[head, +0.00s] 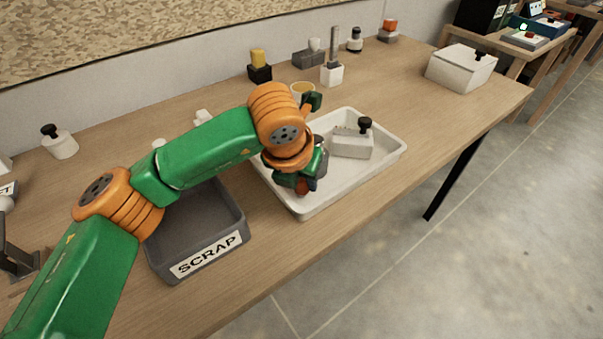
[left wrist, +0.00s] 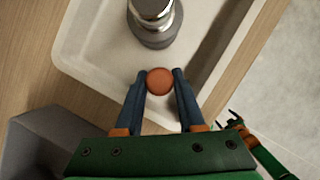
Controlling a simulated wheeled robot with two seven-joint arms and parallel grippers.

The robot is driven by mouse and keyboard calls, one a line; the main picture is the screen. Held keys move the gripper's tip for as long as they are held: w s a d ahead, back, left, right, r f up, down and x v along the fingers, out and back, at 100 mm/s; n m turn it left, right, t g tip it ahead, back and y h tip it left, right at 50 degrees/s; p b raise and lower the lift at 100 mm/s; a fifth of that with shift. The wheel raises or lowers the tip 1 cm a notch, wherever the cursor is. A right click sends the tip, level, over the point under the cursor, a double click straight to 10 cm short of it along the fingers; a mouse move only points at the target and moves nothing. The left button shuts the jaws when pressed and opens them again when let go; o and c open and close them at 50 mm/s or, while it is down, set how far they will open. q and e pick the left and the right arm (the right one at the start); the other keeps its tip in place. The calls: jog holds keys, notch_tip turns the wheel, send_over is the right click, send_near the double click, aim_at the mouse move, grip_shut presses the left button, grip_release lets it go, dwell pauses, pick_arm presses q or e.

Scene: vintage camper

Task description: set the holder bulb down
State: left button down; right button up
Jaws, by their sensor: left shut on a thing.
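My left gripper (head: 303,186) is low over the near left part of the white tray (head: 394,150). In the left wrist view my left gripper (left wrist: 160,84) is shut on a round orange-red bulb (left wrist: 159,80), which I take to be the holder bulb. The bulb also shows as a small red patch in the head view (head: 302,188). Whatever is under the bulb is hidden, and I cannot tell whether it touches the tray. My right gripper (left wrist: 233,121) shows small at the right of the left wrist view, apart from the tray; its jaws are unclear.
A shiny grey cylinder (left wrist: 155,27) stands in the tray just beyond the bulb. A white block with a black knob (head: 352,143) is also in the tray. A grey SCRAP bin (head: 209,254) stands left of it. The front right tabletop (head: 440,130) is clear.

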pick_arm(q)
jog(key=shift+f+b, duration=0.2)
jog(key=shift+b, duration=0.1)
jog(key=c, duration=0.5)
grip_release()
jog(key=shift+r, duration=0.1)
jog(key=shift+r+p, duration=0.25)
jog(key=shift+p, duration=0.15)
jog(key=b+v, duration=0.1)
jog(key=v, duration=1)
jog(key=shift+s+r, duration=0.25)
jog(key=shift+r, duration=0.1)
